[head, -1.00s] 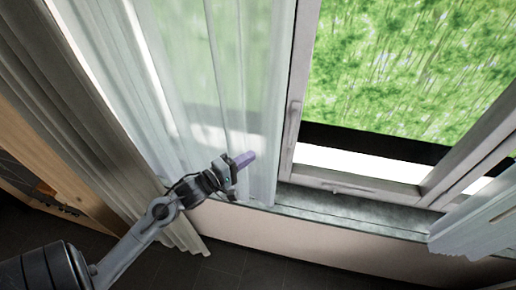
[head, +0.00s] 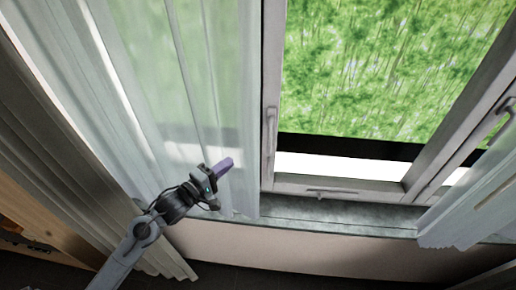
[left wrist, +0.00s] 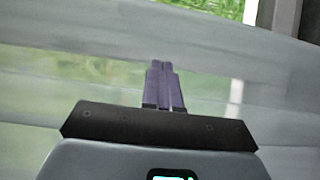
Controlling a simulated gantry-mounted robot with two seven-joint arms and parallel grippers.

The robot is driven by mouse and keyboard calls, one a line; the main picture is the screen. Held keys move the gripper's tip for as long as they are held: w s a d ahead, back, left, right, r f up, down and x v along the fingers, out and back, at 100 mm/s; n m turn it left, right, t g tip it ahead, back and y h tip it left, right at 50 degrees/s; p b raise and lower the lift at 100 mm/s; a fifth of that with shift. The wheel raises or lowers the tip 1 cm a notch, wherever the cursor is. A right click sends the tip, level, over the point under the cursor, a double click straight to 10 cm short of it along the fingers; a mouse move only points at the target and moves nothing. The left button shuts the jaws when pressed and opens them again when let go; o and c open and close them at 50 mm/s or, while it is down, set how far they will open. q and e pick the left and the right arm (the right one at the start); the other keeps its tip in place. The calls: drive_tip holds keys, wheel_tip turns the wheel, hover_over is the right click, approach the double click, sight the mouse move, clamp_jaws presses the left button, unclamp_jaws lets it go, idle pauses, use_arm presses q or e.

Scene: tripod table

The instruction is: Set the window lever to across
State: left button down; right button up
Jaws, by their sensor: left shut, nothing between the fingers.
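A slim grey lever (head: 270,131) stands upright along the left frame of the window (head: 390,75) in the head view. A second grey handle (head: 331,191) lies across the bottom frame, and a third handle (head: 499,124) is on the right frame. I cannot tell which is the task's lever. My left gripper (head: 228,162) is shut and empty, its purple fingers in front of the sheer curtain, left of and below the upright lever and apart from it. In the left wrist view its fingers (left wrist: 162,68) are together against the curtain. My right gripper is out of view.
A sheer white curtain (head: 135,100) hangs at the left, and another (head: 465,215) at the lower right. A grey sill (head: 350,218) runs under the window. A wooden cabinet (head: 30,220) is at the lower left. Dark floor shows at the bottom.

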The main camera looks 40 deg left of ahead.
sight(269, 129)
use_arm(q)
drive_tip(key=w+d+p, duration=0.1)
drive_tip(key=w+d, duration=0.2)
drive_tip(key=w, duration=0.9)
drive_tip(key=shift+p, duration=0.3)
